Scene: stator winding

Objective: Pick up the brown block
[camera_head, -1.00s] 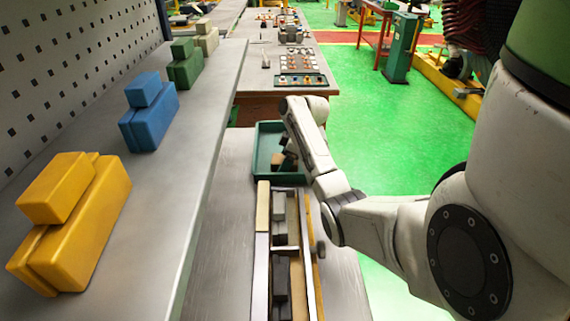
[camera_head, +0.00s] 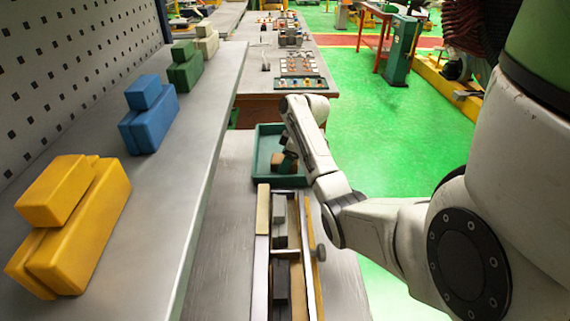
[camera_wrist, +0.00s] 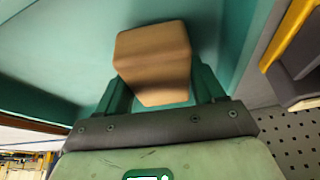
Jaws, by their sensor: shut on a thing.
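The brown block (camera_wrist: 154,62) is between the two dark green fingers of my gripper (camera_wrist: 160,90) in the wrist view. The fingers are shut on its sides. The teal-green tray (camera_wrist: 60,55) fills the background behind it. In the head view the brown block (camera_head: 277,160) shows as a small patch inside the green tray (camera_head: 262,150). My gripper (camera_head: 288,163) is inside the tray there, partly hidden by my arm. I cannot tell whether the block touches the tray floor.
A vise-like fixture (camera_head: 262,225) with dark and grey blocks stands on the grey table (camera_head: 225,240) nearer than the tray. A metal shelf (camera_head: 170,210) at left carries yellow (camera_head: 75,215), blue (camera_head: 150,115) and green blocks (camera_head: 185,70). A far workbench (camera_head: 250,85) lies behind the tray.

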